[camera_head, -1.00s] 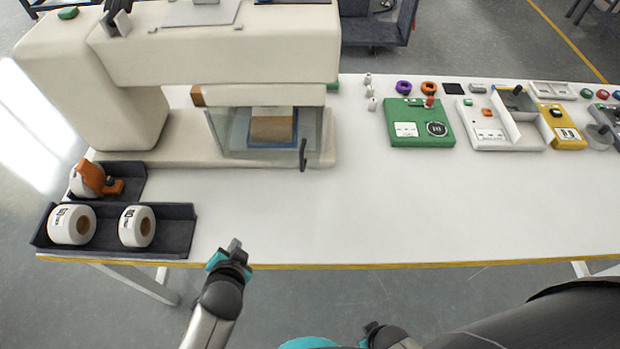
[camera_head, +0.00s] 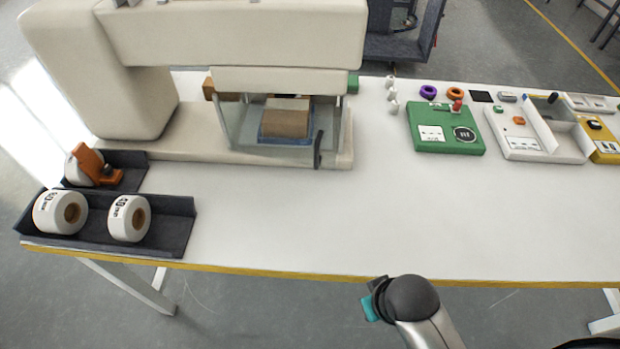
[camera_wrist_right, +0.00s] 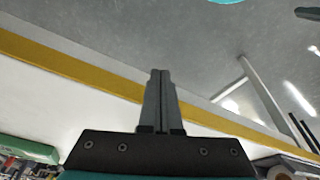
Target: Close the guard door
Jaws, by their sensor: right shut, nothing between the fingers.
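The guard door (camera_head: 242,132) is a clear panel on the front of the cream machine (camera_head: 230,45), below its head. Its dark upright handle (camera_head: 318,150) is at the panel's right end. I cannot tell how far the door stands from the frame. A brown block (camera_head: 286,118) on a blue base shows behind the panel. My right gripper (camera_head: 372,296) is in front of the table's near edge, below and right of the handle, well apart from it. In the right wrist view its fingers (camera_wrist_right: 160,100) are together and empty. My left gripper is out of view.
White tape rolls (camera_head: 128,218) sit in dark trays (camera_head: 172,236) on the table's left. A green panel (camera_head: 440,140) and a white panel (camera_head: 510,140) stand on the right. The table (camera_head: 290,215) is clear between the door and its yellow near edge.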

